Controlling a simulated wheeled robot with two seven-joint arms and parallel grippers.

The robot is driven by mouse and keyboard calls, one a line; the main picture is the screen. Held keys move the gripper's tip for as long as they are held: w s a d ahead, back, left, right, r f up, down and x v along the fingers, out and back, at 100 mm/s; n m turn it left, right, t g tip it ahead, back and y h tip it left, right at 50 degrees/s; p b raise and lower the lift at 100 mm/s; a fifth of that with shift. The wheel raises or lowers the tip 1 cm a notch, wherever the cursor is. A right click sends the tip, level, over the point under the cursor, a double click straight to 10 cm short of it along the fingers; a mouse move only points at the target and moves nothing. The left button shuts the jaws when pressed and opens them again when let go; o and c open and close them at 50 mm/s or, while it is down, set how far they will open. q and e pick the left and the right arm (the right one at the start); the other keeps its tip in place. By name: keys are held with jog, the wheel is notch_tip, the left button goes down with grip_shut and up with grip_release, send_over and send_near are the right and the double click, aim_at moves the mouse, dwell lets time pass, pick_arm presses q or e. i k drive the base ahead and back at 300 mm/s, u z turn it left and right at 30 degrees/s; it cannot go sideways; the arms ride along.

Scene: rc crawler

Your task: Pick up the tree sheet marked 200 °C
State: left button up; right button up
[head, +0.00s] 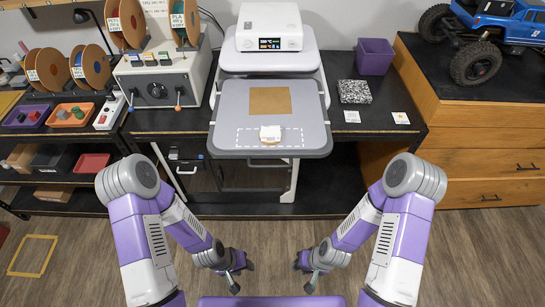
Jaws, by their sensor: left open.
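No sheet with a readable tree and 200 °C mark can be made out. Two small white cards lie on the black bench right of the printer: a left card (351,116) and a right card (401,118). Their print is too small to read. A label (178,20) on an upper spool seems to read PLA and 200 °C. My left gripper (241,276) is open and empty, low over the floor in front of the bench. My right gripper (303,277) mirrors it, looks open and empty, and is also far from the cards.
A white printer (268,40) stands behind a grey tray (230,105) holding a brown square (270,101) and a small white object (270,134). A purple bin (374,57) and speckled block (354,91) stand right. A blue crawler (495,30) sits on the drawer cabinet (480,125).

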aim_at(269, 133)
jog(key=u, duration=2.3)
jog(key=k, duration=0.95)
jog(key=z, duration=1.15)
jog(key=i, duration=0.5)
